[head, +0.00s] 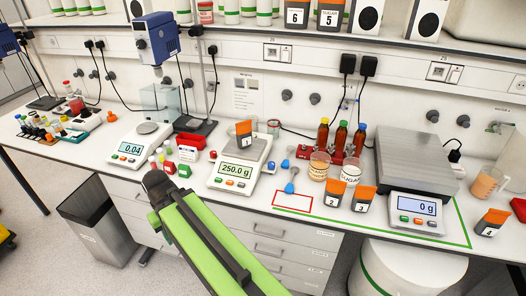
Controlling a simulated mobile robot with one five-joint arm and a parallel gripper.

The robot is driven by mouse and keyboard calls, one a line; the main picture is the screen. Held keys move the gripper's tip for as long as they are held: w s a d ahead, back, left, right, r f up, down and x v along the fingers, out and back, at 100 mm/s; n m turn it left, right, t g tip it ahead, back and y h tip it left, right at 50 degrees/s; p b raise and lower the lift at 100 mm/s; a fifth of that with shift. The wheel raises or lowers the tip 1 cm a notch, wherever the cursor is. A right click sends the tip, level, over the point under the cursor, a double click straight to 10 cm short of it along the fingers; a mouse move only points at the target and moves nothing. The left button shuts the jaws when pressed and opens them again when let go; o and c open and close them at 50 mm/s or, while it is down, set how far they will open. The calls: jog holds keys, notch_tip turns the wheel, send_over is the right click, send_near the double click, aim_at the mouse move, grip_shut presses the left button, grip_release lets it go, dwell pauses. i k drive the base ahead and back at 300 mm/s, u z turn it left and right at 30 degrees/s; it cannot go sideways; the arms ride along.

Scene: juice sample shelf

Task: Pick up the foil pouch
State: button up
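Several upright pouches with orange tops and dark fronts with white number labels are in the head view; I cannot tell which one the task means. Pouch 1 (244,131) stands on the pan of the middle scale, which reads 250.0 g. Pouch 2 (334,193) and pouch 3 (364,199) stand side by side on the bench, right of the red outlined rectangle. Pouch 4 (491,222) stands at the far right, near the bench's front edge. My green arm rises from the bottom, in front of the bench. My gripper does not show.
Two beakers (319,165) and brown bottles (340,140) stand behind pouches 2 and 3. A large scale (415,165) reading 0 g is right of them. A white drum (410,270) and a bin (96,222) stand below.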

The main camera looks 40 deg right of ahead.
aim_at(243, 129)
jog(key=z, duration=0.4)
jog(key=k, duration=0.3)
jog(key=u, duration=2.2)
jog(key=i, duration=1.6)
jog(key=z, duration=4.7)
jog(key=i, duration=0.15)
jog(key=u, duration=2.3)
jog(key=i, duration=0.95)
jog(key=z, duration=0.1)
